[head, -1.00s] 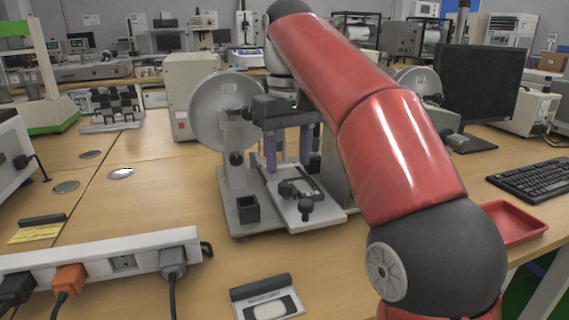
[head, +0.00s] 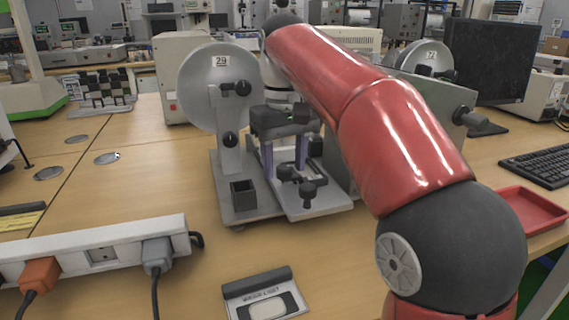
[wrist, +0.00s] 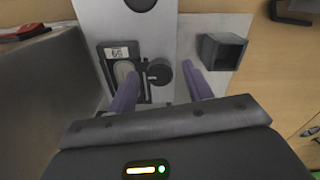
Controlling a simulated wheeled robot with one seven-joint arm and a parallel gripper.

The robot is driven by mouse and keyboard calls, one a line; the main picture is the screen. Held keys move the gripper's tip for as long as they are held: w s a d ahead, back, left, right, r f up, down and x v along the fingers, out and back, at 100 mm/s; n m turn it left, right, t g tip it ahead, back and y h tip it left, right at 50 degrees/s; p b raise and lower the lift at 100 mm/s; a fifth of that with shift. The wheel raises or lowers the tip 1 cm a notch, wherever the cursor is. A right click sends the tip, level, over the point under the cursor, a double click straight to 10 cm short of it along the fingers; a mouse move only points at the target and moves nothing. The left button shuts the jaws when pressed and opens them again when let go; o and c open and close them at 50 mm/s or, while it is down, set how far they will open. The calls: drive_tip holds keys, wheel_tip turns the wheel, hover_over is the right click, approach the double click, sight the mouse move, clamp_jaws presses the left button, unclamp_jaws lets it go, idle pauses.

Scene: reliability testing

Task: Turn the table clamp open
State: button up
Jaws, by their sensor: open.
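The table clamp (head: 309,188) is a dark clamp with a round black knob, mounted on a pale plate at the front of the test machine. In the wrist view its knob (wrist: 160,71) lies in the gap between the fingers, beside a framed insert marked with a number. My gripper (head: 284,172) points down just above and behind the clamp, its two purple fingers apart and empty. In the wrist view my gripper (wrist: 161,70) has one finger on each side of the knob. I cannot tell whether either finger touches it.
A large grey disc (head: 212,88) on a post stands left of my gripper. A small black open box (head: 243,194) sits on the machine's base. A power strip (head: 90,254) and a labelled device (head: 265,298) lie in front. A red tray (head: 528,209) is at right.

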drive_tip(key=c, duration=1)
drive_tip(key=shift+o, duration=0.2)
drive_tip(key=shift+r+p, duration=0.1)
drive_tip(key=shift+p, duration=0.2)
drive_tip(key=n+p, duration=0.3)
drive_tip(key=shift+r+n, duration=0.15)
drive_tip(key=shift+n, duration=0.25)
drive_tip(key=n+p, duration=0.1)
drive_tip(key=n, duration=0.2)
drive_tip(key=shift+n, duration=0.4)
drive_tip(key=n, duration=0.5)
drive_tip(key=shift+f, duration=0.2)
drive_tip(key=n, duration=0.5)
drive_tip(key=shift+n, duration=0.3)
